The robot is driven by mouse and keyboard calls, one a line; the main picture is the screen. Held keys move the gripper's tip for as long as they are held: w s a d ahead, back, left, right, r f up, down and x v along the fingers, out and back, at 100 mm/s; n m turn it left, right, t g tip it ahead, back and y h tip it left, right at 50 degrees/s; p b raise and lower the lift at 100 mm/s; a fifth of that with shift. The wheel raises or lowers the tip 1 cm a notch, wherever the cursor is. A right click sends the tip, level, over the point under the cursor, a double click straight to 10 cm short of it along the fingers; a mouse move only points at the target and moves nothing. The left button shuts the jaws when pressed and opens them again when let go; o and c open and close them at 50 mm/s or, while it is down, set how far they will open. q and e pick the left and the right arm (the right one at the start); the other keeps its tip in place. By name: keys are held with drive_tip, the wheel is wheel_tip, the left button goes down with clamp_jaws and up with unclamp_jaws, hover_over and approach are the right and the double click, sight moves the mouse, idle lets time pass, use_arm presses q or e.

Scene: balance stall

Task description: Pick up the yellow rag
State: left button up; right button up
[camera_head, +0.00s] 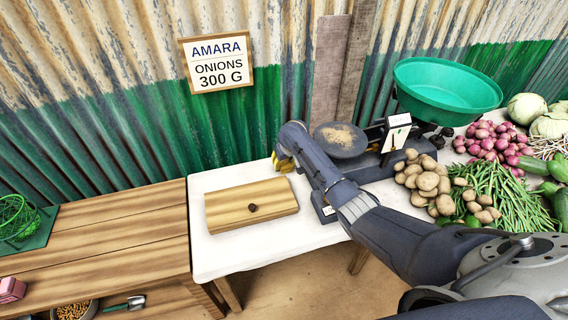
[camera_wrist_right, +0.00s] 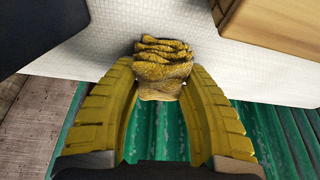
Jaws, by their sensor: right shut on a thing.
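The yellow rag (camera_wrist_right: 162,62) is crumpled and folded between the yellow fingers of my right gripper (camera_wrist_right: 160,74) in the right wrist view. The fingers are shut on it from both sides, near the edge of the white cloth. In the head view my right gripper (camera_head: 283,162) is at the back of the white table, left of the scale. There I cannot tell the rag from the yellow fingers. My left gripper does not show.
A wooden box (camera_head: 250,203) with a dark knob lies on the white table (camera_head: 240,248). Right of my gripper is a balance scale with a dark pan (camera_head: 340,142) and green bowl (camera_head: 445,88). Potatoes (camera_head: 425,180) lie near it. The corrugated wall (camera_head: 150,130) is close behind.

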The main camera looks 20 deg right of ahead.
wheel_tip(320, 180, up, 20)
idle(0.6)
drive_tip(key=shift+f, duration=0.1)
drive_tip(key=o, duration=0.5)
drive_tip(key=c, duration=0.5)
drive_tip(key=shift+a, duration=0.1)
